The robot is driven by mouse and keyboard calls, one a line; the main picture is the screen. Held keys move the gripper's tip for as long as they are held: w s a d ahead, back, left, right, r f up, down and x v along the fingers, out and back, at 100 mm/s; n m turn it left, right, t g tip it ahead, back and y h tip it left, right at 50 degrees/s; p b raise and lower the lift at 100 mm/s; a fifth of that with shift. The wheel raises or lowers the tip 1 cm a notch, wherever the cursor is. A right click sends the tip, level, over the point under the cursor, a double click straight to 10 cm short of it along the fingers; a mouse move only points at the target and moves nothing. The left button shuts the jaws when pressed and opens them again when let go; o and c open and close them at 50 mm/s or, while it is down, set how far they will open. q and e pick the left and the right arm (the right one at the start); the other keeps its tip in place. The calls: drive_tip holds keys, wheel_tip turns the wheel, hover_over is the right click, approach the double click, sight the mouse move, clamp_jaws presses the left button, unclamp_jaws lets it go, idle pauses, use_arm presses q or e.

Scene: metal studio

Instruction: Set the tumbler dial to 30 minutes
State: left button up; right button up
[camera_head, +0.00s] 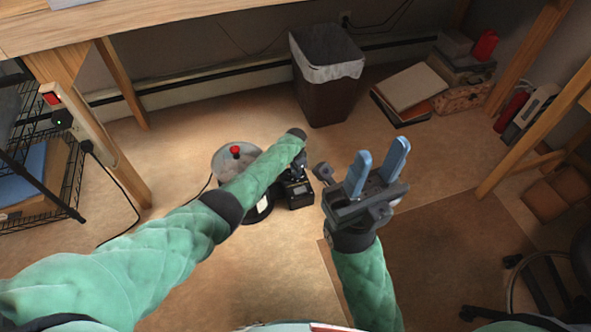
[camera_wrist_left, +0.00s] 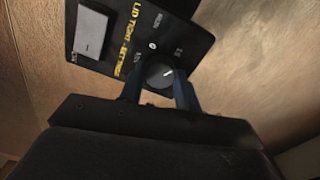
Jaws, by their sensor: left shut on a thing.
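The tumbler (camera_head: 228,158) stands on the floor, a round machine with a red knob on its lid, partly hidden behind my left arm. Its black control box (camera_head: 298,195) is to the right of the drum. In the left wrist view the black panel (camera_wrist_left: 112,32) carries yellow and white lettering. The round dark dial (camera_wrist_left: 160,73) has a white pointer mark. My left gripper (camera_wrist_left: 160,88) is shut on the dial, one finger on each side. The dial's scale is too small to read. My right gripper (camera_head: 378,160) is open and empty, its blue fingers apart above the floor.
A lined waste bin (camera_head: 327,85) stands at the back by the wall. Books (camera_head: 410,90) and boxes (camera_head: 463,96) lie to its right. A wire rack (camera_head: 40,150) stands at left, near a power strip (camera_head: 75,118). A wooden table (camera_head: 130,18) overhangs the back.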

use_arm(q)
drive_tip(key=m, duration=0.5)
drive_tip(key=shift+m, duration=0.3)
drive_tip(key=m, duration=0.4)
drive_tip(key=shift+m, duration=0.9)
drive_tip(key=o, duration=1)
drive_tip(key=shift+c, duration=0.2)
